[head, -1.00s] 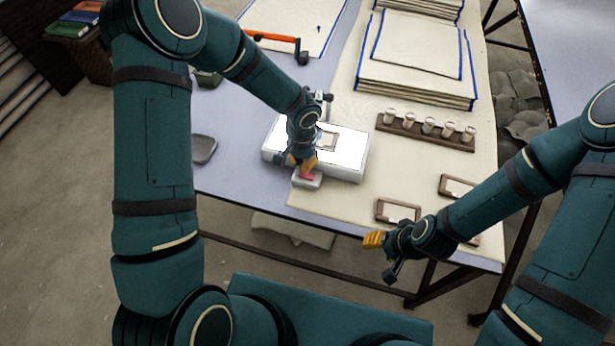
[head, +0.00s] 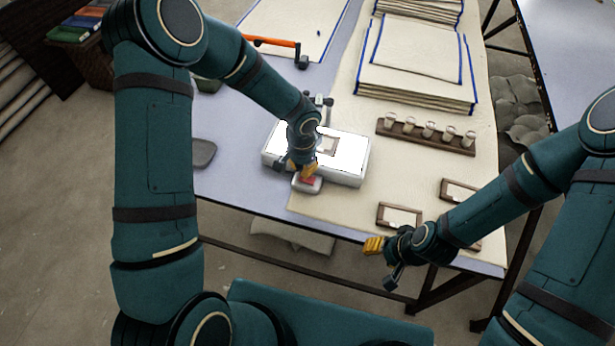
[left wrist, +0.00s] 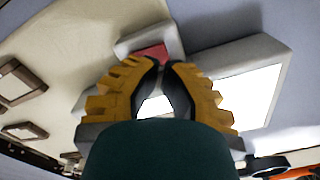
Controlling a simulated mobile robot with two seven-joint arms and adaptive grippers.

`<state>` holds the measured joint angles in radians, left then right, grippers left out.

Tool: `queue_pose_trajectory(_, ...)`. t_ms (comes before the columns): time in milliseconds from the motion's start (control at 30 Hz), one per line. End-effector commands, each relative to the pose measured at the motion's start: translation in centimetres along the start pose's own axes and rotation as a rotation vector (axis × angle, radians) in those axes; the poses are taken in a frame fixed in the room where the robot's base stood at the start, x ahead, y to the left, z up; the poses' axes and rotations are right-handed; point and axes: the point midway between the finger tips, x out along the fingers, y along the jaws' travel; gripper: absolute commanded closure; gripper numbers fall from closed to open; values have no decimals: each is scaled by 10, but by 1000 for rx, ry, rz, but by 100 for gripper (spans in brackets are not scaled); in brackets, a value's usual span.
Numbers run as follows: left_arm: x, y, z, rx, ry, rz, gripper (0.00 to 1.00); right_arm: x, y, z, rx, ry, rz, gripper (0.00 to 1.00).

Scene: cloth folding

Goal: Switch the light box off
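The light box (head: 345,165) lies on the table with its white top glowing brightly. It also shows in the left wrist view (left wrist: 245,88). A small grey switch block with a red button (head: 309,181) sits at its front edge. The red button shows in the left wrist view (left wrist: 150,54) just beyond the fingertips. My left gripper (head: 302,170) is over the switch block, its yellow fingers (left wrist: 163,66) brought together with nothing seen between the tips. Whether it touches the button I cannot tell. My right gripper (head: 374,245) hangs off the table's front edge; its finger gap is unclear.
A wooden rack of small jars (head: 426,135) stands right of the light box. Stacked blue-edged cloths (head: 415,75) lie behind. Small wooden frames (head: 399,215) lie near the front right. A dark grey pad (head: 203,152) lies at the left edge.

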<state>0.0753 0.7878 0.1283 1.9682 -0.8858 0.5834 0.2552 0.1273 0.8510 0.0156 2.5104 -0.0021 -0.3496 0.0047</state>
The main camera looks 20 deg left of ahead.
Motion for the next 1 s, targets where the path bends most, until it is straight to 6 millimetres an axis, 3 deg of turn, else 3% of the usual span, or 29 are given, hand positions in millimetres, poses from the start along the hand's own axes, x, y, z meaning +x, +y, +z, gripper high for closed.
queue_pose_trajectory(1000, 7, 0, 0, 0, 0, 0, 100, 6, 2, 0, 0, 0, 0, 50)
